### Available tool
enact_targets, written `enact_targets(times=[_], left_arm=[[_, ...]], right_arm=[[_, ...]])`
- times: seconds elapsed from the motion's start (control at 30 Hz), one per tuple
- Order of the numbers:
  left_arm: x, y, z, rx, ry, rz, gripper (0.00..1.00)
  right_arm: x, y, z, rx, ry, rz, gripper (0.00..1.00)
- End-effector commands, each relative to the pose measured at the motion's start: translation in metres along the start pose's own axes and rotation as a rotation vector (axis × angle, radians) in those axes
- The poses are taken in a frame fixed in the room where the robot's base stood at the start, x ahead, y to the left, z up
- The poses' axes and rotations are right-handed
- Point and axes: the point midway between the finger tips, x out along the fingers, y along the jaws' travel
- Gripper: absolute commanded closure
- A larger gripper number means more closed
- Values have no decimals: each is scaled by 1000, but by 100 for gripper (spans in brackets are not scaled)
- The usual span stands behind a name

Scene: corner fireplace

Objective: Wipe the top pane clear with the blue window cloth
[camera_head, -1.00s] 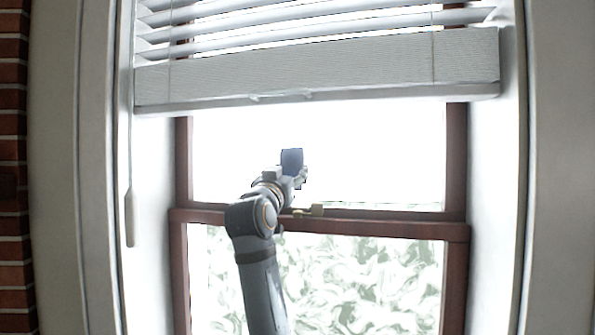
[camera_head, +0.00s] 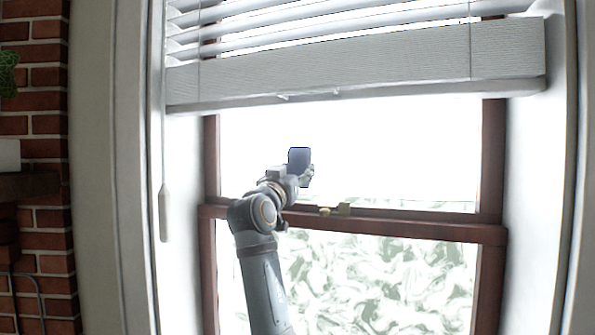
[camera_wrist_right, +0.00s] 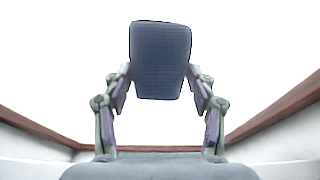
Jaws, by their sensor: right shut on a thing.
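The blue window cloth (camera_head: 299,160) is a small dark blue pad held up in front of the top pane (camera_head: 400,150), which looks bright white. My right gripper (camera_head: 303,174) is shut on the cloth, near the left part of the pane and above the middle rail. In the right wrist view the cloth (camera_wrist_right: 160,60) stands upright between the two fingers of the right gripper (camera_wrist_right: 160,82). I cannot tell whether the cloth touches the glass. My left gripper is not in view.
White blinds (camera_head: 360,62) hang across the pane's upper part, with a wand (camera_head: 164,210) at left. The brown middle rail (camera_head: 400,226) carries a brass latch (camera_head: 343,208). The lower pane (camera_head: 380,285) shows whitish swirls. A brick wall (camera_head: 40,230) stands at far left.

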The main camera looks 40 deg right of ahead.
Motion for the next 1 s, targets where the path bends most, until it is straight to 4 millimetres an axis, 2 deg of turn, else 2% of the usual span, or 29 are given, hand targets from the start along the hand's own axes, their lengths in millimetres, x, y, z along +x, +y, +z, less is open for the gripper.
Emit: enact_targets(times=[0.07, 0.53, 1.0], left_arm=[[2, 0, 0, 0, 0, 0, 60], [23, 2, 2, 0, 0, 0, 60], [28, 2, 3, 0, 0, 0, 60]], right_arm=[[-2, 0, 1, 0, -1, 1, 67], [-52, 0, -14, 3, 0, 0, 67], [-64, 0, -18, 3, 1, 0, 67]])
